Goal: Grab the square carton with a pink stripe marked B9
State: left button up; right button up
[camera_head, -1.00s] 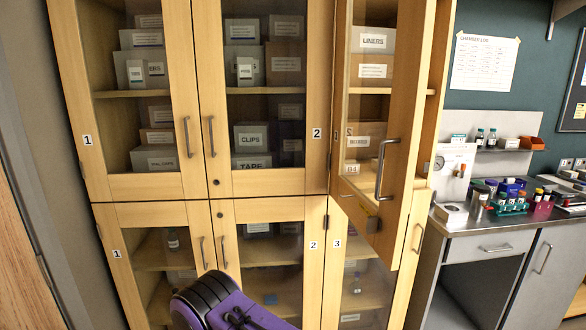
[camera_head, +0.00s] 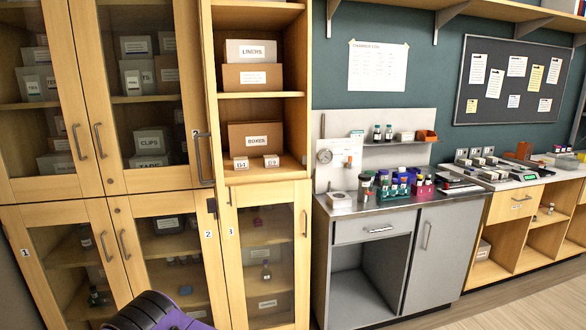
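Two small white cartons stand at the front of the open upper cabinet's bottom shelf. The right one (camera_head: 271,160) has a label that looks like B9, though the print is tiny. The left one (camera_head: 241,163) has a different, hard-to-read label. I cannot make out a pink stripe on either. A brown carton labelled BOXES (camera_head: 255,135) stands behind them. Neither of my grippers is in view. A purple and black part of my own arm shows at the bottom edge.
The open cabinet's door (camera_head: 206,130) is seen nearly edge-on at its left, handle outward. A LINERS box (camera_head: 250,51) sits on the shelf above. Glass-fronted cabinets (camera_head: 130,95) are closed to the left. A grey counter (camera_head: 385,207) with bottles stands right. Floor is free at lower right.

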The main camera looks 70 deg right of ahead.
aim_at(269, 160)
jog(key=k, duration=0.35)
jog(key=z, duration=1.9)
jog(key=i, duration=1.65)
